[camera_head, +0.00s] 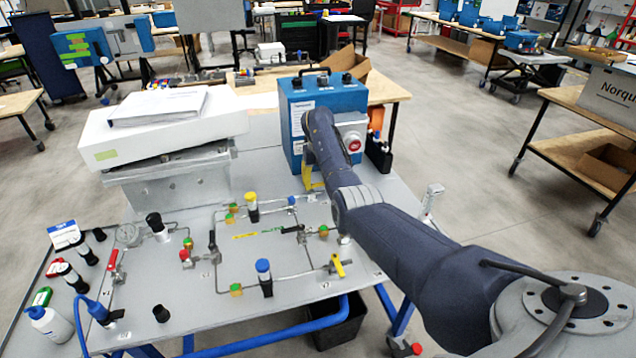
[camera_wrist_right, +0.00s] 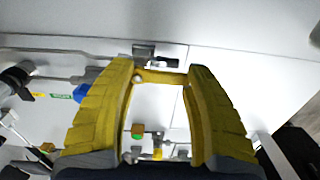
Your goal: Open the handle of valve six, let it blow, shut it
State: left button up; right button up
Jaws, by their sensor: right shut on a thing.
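A grey panel (camera_head: 200,285) carries pipes and several valves. My right gripper (camera_head: 309,180), with yellow fingers, reaches down at the panel's far right, in front of the blue box. In the right wrist view its fingertips close on the ends of a yellow valve handle (camera_wrist_right: 162,77), which lies crosswise between them. A metal valve body (camera_wrist_right: 143,52) shows just beyond it. The arm hides most of this spot in the head view. No readable label shows which valve this is. Another yellow-handled valve (camera_head: 338,267) sits nearer the front edge. My left gripper is not in view.
The blue box (camera_head: 322,95) with a red button stands close behind my right gripper. Black-handled valves (camera_head: 212,241), a red-handled valve (camera_head: 115,264) and upright blue- and yellow-capped parts (camera_head: 264,277) stand on the panel. A white unit (camera_head: 170,132) fills the back left.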

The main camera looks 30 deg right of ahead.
aim_at(313, 204)
jog(key=shift+s+m, duration=0.1)
jog(key=shift+m, duration=0.2)
jog(key=m, duration=0.3)
jog(key=s+m, duration=0.1)
jog(key=shift+a+m, duration=0.4)
jog(key=shift+c, duration=0.3)
jog(key=m, duration=0.3)
jog(key=shift+s+a+m, duration=0.2)
jog(key=shift+a+m, duration=0.1)
jog(key=shift+m, duration=0.1)
jog(key=shift+c, duration=0.2)
jog(key=m, duration=0.2)
jog(key=a+m, duration=0.1)
jog(key=m, duration=0.1)
jog(key=shift+s, duration=0.15)
jog(key=shift+c, duration=0.2)
jog(key=shift+a+m, duration=0.2)
jog(key=shift+m, duration=0.95)
jog(key=shift+a+m, duration=0.2)
jog(key=shift+m, duration=0.95)
jog(key=shift+c, duration=0.6)
jog(key=o, duration=1.7)
notch_tip(313, 204, up, 10)
jog(key=shift+f, duration=0.15)
jog(key=shift+r, duration=1.15)
